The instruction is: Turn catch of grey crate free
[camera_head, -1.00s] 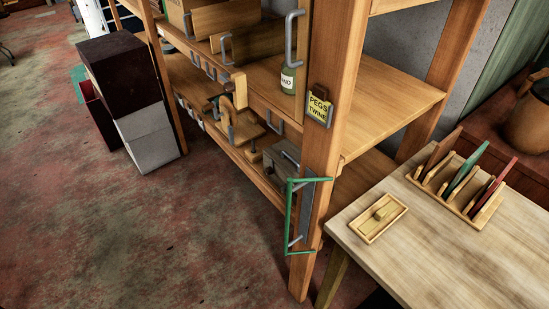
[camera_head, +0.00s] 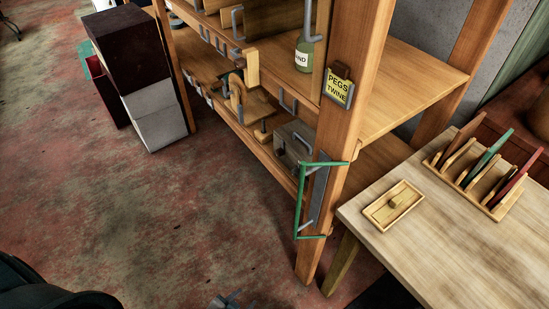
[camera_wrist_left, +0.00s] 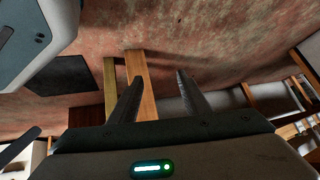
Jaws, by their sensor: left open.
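The grey crate (camera_head: 294,143) sits on the lower shelf of the wooden rack, close to the right front post. It is small in the head view, and its catch cannot be made out clearly. My left gripper (camera_head: 228,300) just shows at the bottom edge of the head view, low over the floor and well apart from the crate. In the left wrist view its two fingers (camera_wrist_left: 159,82) are spread with nothing between them. The crate cannot be made out in the wrist view.
A green-edged frame (camera_head: 301,204) sticks out from the rack's front post (camera_head: 347,130). A table (camera_head: 429,245) with a small wooden tray (camera_head: 373,211) and a slotted rack (camera_head: 452,185) stands at right. Stacked boxes (camera_head: 157,128) stand at left. The floor before the rack is clear.

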